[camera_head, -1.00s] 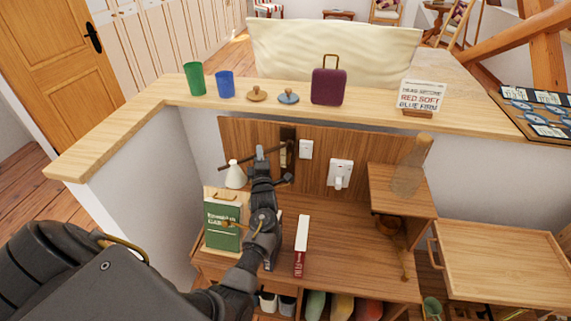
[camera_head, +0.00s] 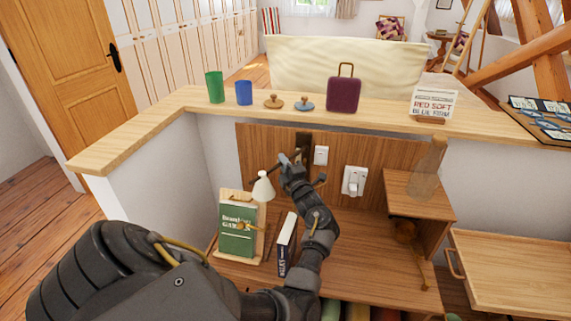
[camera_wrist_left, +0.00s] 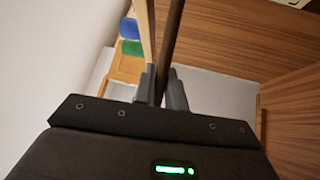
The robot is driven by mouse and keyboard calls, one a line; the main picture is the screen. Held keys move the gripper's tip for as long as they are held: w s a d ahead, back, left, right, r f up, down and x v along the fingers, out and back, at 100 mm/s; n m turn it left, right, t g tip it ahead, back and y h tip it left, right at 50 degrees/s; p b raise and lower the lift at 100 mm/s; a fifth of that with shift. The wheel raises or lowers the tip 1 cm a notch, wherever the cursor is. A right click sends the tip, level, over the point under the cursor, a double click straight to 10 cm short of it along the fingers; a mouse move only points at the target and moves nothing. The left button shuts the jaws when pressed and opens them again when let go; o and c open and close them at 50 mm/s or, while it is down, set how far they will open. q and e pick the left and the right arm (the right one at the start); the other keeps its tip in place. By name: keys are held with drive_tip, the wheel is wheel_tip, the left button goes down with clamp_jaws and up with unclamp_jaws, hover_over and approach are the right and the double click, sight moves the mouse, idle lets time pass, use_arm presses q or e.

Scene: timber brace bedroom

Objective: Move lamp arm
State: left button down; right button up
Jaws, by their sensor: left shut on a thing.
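The lamp arm (camera_head: 263,176) is a dark thin bar reaching out from a dark mount (camera_head: 303,146) on the wooden wall panel. A white lamp shade (camera_head: 262,189) hangs near its outer end, above a green book. My left gripper (camera_head: 290,158) is at the bar in the head view. In the wrist view, my left gripper (camera_wrist_left: 161,90) is shut on the lamp arm (camera_wrist_left: 172,40), which runs up between the fingers. Part of the bar is hidden by the gripper. My right gripper is not in view.
The green book (camera_head: 238,230) and an upright dark-spined book (camera_head: 287,243) stand on the desk (camera_head: 350,240) below. A ledge (camera_head: 180,108) above holds cups, two knobbed discs and a purple case (camera_head: 343,94). A wall switch (camera_head: 354,181) sits right of my arm.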

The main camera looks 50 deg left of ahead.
use_arm(q)
drive_tip(key=shift+r, duration=0.15)
drive_tip(key=c, duration=1.5)
unclamp_jaws()
drive_tip(key=shift+o, duration=0.2)
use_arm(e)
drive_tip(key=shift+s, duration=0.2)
use_arm(q)
drive_tip(key=shift+d, duration=0.1)
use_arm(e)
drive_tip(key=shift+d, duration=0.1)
